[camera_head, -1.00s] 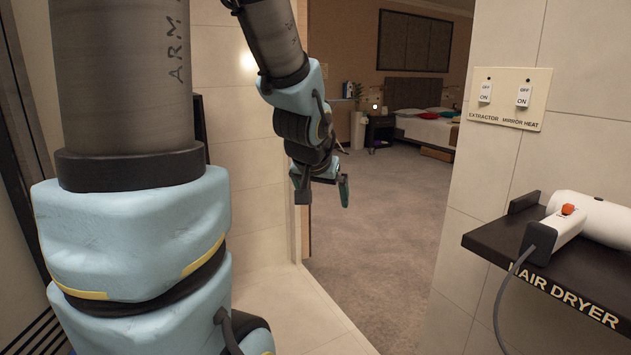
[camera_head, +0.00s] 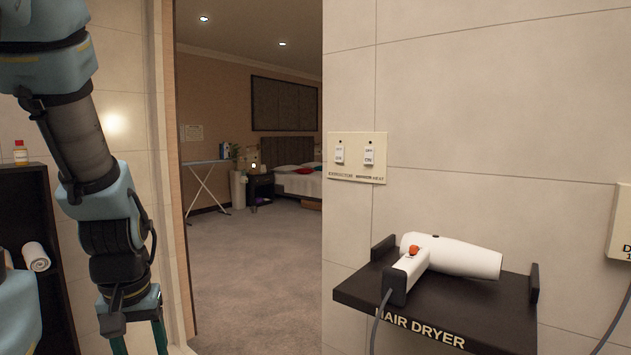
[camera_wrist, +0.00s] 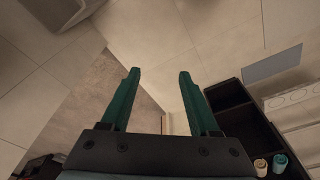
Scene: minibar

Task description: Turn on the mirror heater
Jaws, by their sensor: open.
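The switch plate (camera_head: 357,157) is on the tiled wall right of the doorway in the head view. It carries two white rocker switches, each under a small dark dot. The right one is the mirror heat switch (camera_head: 369,155); the left one is the extractor switch (camera_head: 339,154). I cannot tell the rockers' positions for sure. My gripper (camera_head: 140,338) hangs low at the left of the head view, pointing down, well apart from the plate. In the wrist view its two green fingers (camera_wrist: 157,75) are spread and empty. I do not make out the switch plate in the wrist view.
A black shelf (camera_head: 440,308) marked HAIR DRYER juts from the wall below the plate, holding a white hair dryer (camera_head: 455,256). A dark open shelf unit (camera_head: 52,262) stands at the left. The doorway opens onto clear carpet (camera_head: 255,285) and a bed (camera_head: 298,183).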

